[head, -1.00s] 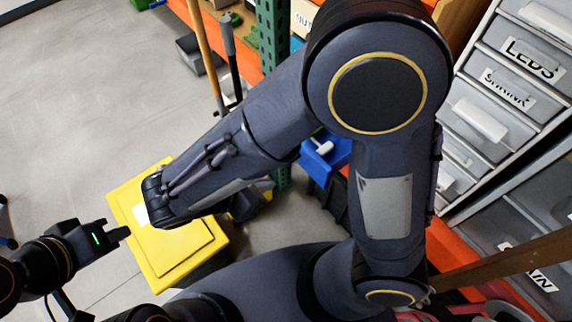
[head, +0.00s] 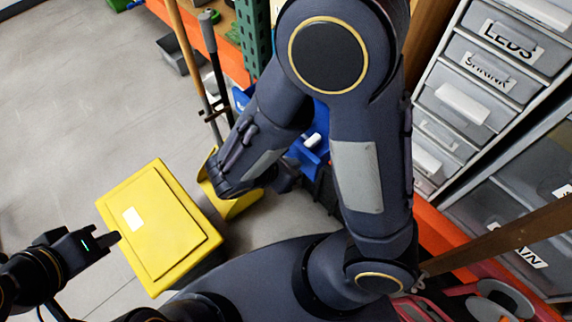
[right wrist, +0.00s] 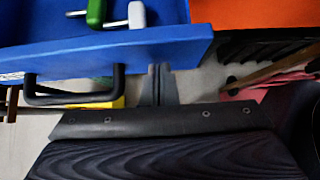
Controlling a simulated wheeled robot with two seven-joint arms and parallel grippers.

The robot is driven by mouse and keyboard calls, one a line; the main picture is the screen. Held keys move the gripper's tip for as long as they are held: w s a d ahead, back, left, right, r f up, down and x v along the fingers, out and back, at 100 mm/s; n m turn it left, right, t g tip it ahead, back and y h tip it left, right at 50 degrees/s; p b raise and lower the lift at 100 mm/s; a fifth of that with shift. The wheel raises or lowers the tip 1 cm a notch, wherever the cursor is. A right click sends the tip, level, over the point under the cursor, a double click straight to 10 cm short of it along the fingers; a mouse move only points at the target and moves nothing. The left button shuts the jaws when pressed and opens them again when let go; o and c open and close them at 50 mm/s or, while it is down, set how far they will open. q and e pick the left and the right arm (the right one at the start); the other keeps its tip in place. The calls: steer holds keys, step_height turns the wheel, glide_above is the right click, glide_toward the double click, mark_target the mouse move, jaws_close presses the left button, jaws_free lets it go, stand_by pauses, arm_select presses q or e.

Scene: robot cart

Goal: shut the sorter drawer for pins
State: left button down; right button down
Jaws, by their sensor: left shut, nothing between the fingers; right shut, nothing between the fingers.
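Grey sorter drawers (head: 492,80) stand at the right in the head view. Readable labels say LEDS (head: 508,40) and SHRINK (head: 487,70); another ends in AIN (head: 522,253). No PINS label is readable, and my right arm hides part of that side. My right gripper (right wrist: 158,84) is shut and empty in the right wrist view, beside the wall of a blue drawer or bin (right wrist: 120,55); whether they touch is unclear. In the head view it is mostly hidden behind my forearm. My left gripper (head: 116,237) is shut and empty, beside a yellow box.
The blue container has a black handle (right wrist: 75,95) and holds green (right wrist: 96,12) and white (right wrist: 137,14) handled items. The yellow box (head: 155,215) stands on the floor. Poles (head: 190,60) lean by the green post (head: 257,35).

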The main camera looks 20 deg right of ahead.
steer(key=w+d, duration=0.1)
steer(key=d, duration=0.3)
steer(key=w+d, duration=0.2)
steer(key=d, duration=0.3)
steer(key=w+d+b, duration=0.1)
steer(key=w+d, duration=0.1)
steer(key=d, duration=0.2)
steer(key=shift+d, duration=0.4)
arm_select(q)
steer(key=shift+f, duration=0.55)
arm_select(e)
steer(key=shift+a, duration=0.15)
